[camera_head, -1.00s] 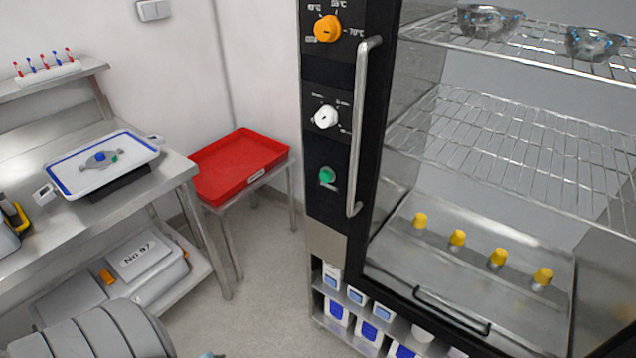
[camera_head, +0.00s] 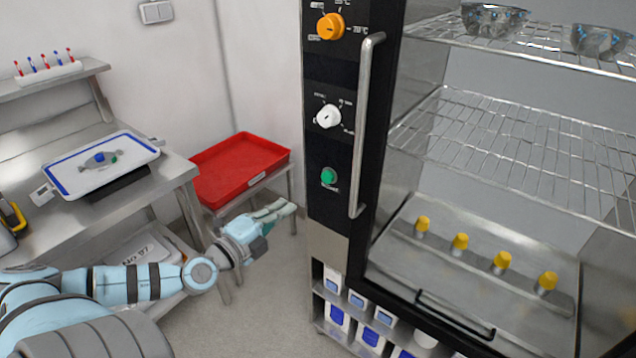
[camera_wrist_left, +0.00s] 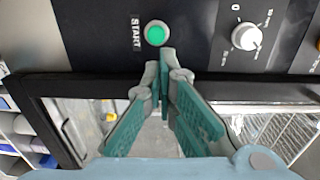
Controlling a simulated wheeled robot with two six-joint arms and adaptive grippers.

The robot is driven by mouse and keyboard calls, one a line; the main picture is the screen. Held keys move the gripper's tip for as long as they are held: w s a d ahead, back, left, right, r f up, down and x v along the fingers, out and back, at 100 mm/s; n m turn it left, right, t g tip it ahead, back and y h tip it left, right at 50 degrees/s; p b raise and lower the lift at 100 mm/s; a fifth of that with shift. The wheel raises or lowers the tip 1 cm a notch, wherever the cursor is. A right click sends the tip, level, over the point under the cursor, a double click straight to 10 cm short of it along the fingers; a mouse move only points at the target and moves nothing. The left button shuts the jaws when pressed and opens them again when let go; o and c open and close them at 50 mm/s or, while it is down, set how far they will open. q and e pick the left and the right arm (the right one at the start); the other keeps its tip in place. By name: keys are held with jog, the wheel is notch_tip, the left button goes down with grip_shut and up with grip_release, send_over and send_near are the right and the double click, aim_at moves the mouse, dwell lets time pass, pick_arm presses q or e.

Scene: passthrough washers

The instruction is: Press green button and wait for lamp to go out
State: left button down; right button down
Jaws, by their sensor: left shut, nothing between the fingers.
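The round green button (camera_head: 328,176) sits low on the black control panel left of the cabinet's handle. In the left wrist view the button (camera_wrist_left: 156,34) has a pale ring and the word START beside it. My left gripper (camera_head: 288,207) is shut and empty, left of the panel and a little below the button in the head view. In the left wrist view its teal fingertips (camera_wrist_left: 165,60) point toward the panel, just below the button in the picture. I cannot make out a separate lamp or tell whether the button is lit. My right gripper is out of view.
A vertical metal handle (camera_head: 364,130) stands right of the button. A white knob (camera_head: 327,117) and an orange knob (camera_head: 330,26) are above it. A red tray (camera_head: 235,167) is on a stand behind my left arm. A steel bench (camera_head: 150,187) is at left.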

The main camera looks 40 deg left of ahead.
pick_arm(q)
jog(key=b, duration=0.1)
send_near(326, 176)
jog(key=w+p, duration=0.6)
jog(key=shift+w+f, duration=0.1)
jog(key=shift+w, duration=0.1)
jog(key=shift+w+a+f, duration=0.1)
jog(key=shift+w+a, duration=0.05)
jog(key=shift+w, duration=0.15)
